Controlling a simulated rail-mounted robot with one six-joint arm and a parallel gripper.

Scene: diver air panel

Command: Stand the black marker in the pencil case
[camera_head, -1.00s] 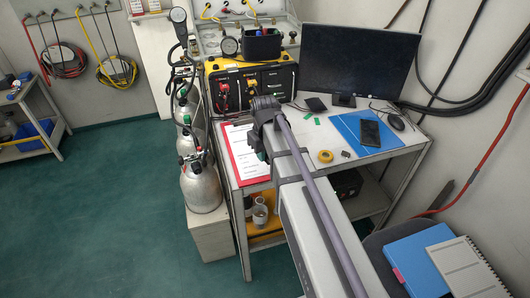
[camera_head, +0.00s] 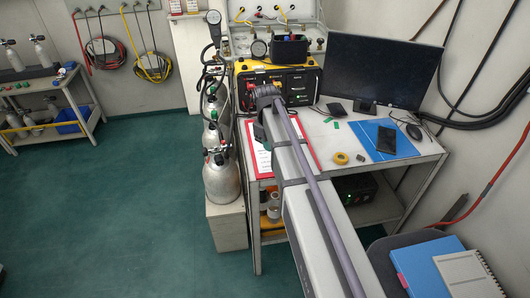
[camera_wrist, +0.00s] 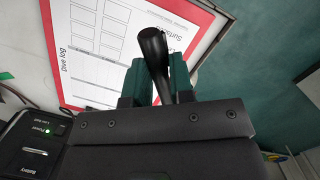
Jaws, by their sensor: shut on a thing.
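My gripper (camera_wrist: 161,80) is shut on the black marker (camera_wrist: 153,45) in the wrist view. The marker stands out past the teal fingers, its thick rounded end toward the top of the picture, slightly tilted. In the head view my arm hides the fingers and the marker. A black open-topped box (camera_head: 290,50), which looks like the pencil case, stands on the yellow air panel (camera_head: 242,66) with a blue item and others in it. It lies beyond my gripper and is not seen in the wrist view.
A red-edged dive log board (camera_wrist: 60,62) lies below my gripper on the bench. A monitor (camera_head: 388,66) stands right of the panel. Gas cylinders (camera_head: 221,180) stand left of the bench. A yellow tape roll (camera_head: 341,158), blue folder (camera_head: 370,140) and phone (camera_head: 386,140) lie on the bench.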

